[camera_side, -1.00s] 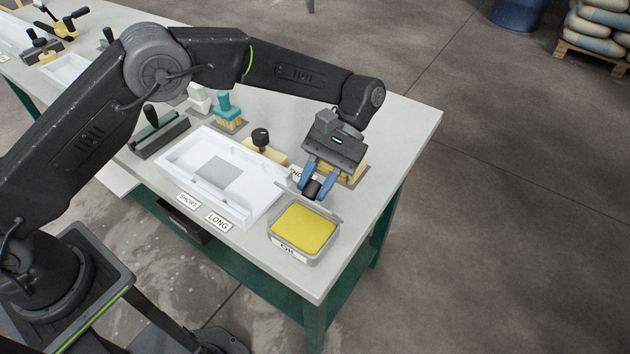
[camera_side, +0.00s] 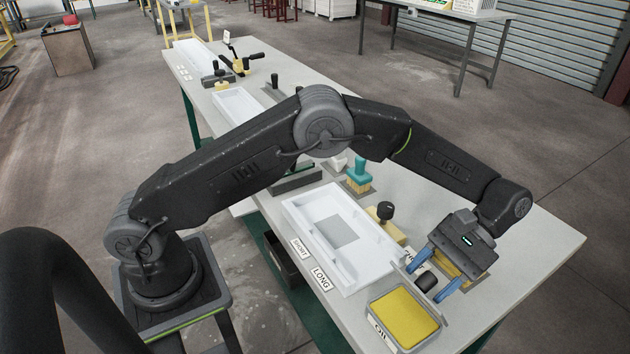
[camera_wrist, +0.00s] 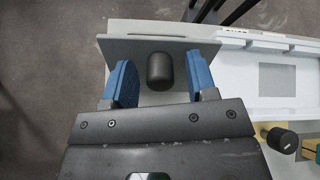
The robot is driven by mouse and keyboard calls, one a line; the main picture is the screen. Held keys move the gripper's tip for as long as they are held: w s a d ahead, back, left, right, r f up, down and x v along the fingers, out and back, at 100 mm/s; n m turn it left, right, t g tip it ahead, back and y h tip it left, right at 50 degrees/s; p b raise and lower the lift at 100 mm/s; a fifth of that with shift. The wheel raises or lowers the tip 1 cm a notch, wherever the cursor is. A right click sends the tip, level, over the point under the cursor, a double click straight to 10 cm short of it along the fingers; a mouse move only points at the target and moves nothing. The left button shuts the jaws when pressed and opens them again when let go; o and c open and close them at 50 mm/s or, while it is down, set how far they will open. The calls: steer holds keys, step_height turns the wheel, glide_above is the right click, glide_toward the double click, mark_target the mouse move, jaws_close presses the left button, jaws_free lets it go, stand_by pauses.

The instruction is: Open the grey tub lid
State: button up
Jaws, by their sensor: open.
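The grey tub (camera_side: 372,303) stands at the table's front right corner, marked OIL, with a yellow pad (camera_side: 403,316) exposed inside. Its grey lid (camera_side: 436,307) is raised, standing up along the tub's far edge, seen nearly edge-on. The lid's black knob (camera_side: 427,282) points away from the tub. My gripper (camera_side: 426,282) is open, its blue fingers one on each side of the knob. In the wrist view, the lid (camera_wrist: 117,50) and knob (camera_wrist: 160,70) show between the fingers (camera_wrist: 160,80), with gaps on both sides of the knob. The tub itself is hidden there.
A white mould tray (camera_side: 300,212) lies left of the tub, near SHORT and LONG labels (camera_side: 321,279). A black-knobbed yellow tool (camera_side: 385,212) and a teal-handled brush (camera_side: 358,172) stand behind it. The table's right end (camera_side: 545,255) is clear.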

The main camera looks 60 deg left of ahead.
mark_target(418, 287)
steer(key=shift+s+t, duration=0.75)
steer(key=shift+t, duration=0.25)
steer(key=shift+s+f+t, duration=0.35)
steer(key=shift+s+t, duration=0.45)
steer(key=shift+t, duration=0.4)
steer(key=s+t, duration=0.1)
steer(key=s+f+t, duration=0.1)
steer(key=t, duration=0.1)
steer(key=shift+f, duration=0.25)
steer(key=t, duration=0.1)
steer(key=s+f+t, duration=0.1)
steer(key=t, duration=0.1)
steer(key=shift+f, duration=0.2)
step_height(418, 287, up, 14)
steer(key=s+a+r+m+t, duration=0.1)
steer(key=s+a+t, duration=0.1)
steer(key=a, duration=0.4)
steer(key=s+a+r+t, duration=0.2)
steer(key=s+a, duration=0.2)
steer(key=a, duration=0.3)
steer(key=s+a+r+m+t, duration=0.1)
steer(key=s+a, duration=0.3)
steer(key=a, duration=0.3)
steer(key=shift+a+r+m+t+h, duration=0.25)
steer(key=shift+m+t+h, duration=0.05)
steer(key=shift+t, duration=0.1)
